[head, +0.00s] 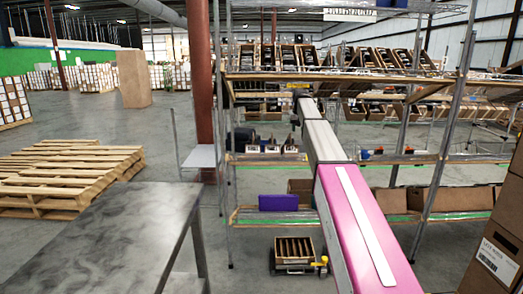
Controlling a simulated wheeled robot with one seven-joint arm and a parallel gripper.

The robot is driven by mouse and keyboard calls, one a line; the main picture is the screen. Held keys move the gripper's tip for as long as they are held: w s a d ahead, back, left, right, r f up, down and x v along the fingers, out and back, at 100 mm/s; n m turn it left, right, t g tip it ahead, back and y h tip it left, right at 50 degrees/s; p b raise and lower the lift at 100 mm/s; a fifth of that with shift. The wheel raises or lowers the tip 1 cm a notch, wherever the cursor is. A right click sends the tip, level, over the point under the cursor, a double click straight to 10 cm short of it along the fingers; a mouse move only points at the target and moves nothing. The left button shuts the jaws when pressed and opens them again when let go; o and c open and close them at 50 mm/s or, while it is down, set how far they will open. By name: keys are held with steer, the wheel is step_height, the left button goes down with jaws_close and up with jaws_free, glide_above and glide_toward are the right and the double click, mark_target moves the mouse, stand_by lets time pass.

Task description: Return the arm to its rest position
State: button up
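My arm (358,225) stretches forward from the bottom right of the head view toward the rack. Its near link is pink with a white stripe, and its farther links are pale grey. The arm's far end, where my gripper (299,90) is, looks small and lies in front of the rack's upper level, just below the tilted cartons. Its fingers cannot be made out, and whether it holds anything cannot be seen.
A metal rack (245,77) holds tilted cartons (380,58) on its upper levels and bins lower down. A grey table (110,235) stands at the near left, with stacked wooden pallets (70,165) behind it. Cardboard boxes (495,250) stand close at the right. Open floor lies beyond the pallets.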

steer(key=s+f+g, duration=0.2)
steer(key=s+f, duration=3)
steer(key=s, duration=0.2)
steer(key=s+f, duration=0.3)
steer(key=s, duration=0.4)
steer(key=s+f+g, duration=0.1)
steer(key=s+f, duration=0.3)
steer(key=s, duration=0.4)
